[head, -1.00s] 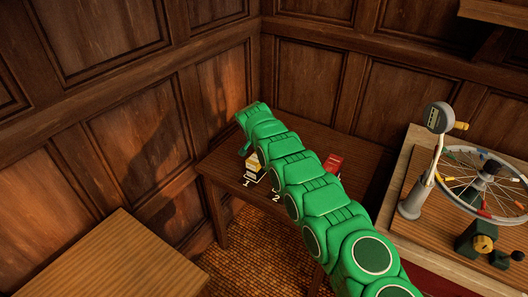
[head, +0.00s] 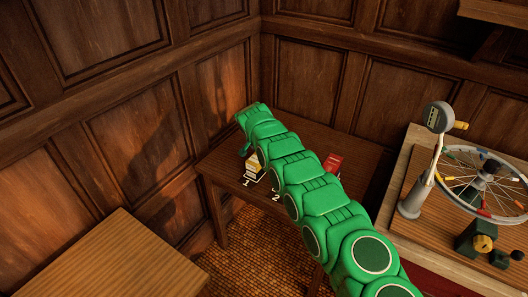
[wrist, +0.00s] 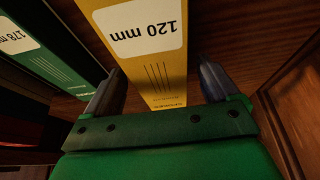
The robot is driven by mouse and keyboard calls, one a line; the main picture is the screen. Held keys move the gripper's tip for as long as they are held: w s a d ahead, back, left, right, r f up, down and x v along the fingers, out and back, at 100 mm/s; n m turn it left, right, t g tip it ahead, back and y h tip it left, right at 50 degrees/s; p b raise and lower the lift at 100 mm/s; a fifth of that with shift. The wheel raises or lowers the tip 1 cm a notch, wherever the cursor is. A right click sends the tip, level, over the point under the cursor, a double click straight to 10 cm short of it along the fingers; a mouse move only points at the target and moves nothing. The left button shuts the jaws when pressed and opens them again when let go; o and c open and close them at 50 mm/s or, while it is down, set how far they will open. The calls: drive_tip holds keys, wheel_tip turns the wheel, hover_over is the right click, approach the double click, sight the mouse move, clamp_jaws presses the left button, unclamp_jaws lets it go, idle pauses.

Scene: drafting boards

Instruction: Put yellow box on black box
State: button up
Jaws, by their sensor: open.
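The yellow box (wrist: 158,50) has a white label reading 120 mm, upside down in the wrist view. My gripper (wrist: 161,72) is open, with one finger on each side of the yellow box's lower part in the picture; I cannot tell whether either finger touches it. In the head view the yellow box (head: 252,162) stands at the left of a dark wooden table (head: 228,163), near a figure 1, partly behind my green arm. I cannot make out a black box; my arm hides the middle of the table.
A green box (wrist: 45,50) labelled 178 mm stands left of the yellow one in the wrist view. A red box (head: 332,164) is right of my arm. A bench (head: 420,215) with a gauge stand (head: 425,170) and spoked wheel (head: 482,180) is at right. Panelled walls enclose the corner.

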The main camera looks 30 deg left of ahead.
drive_tip(key=v, duration=1.2)
idle(0.6)
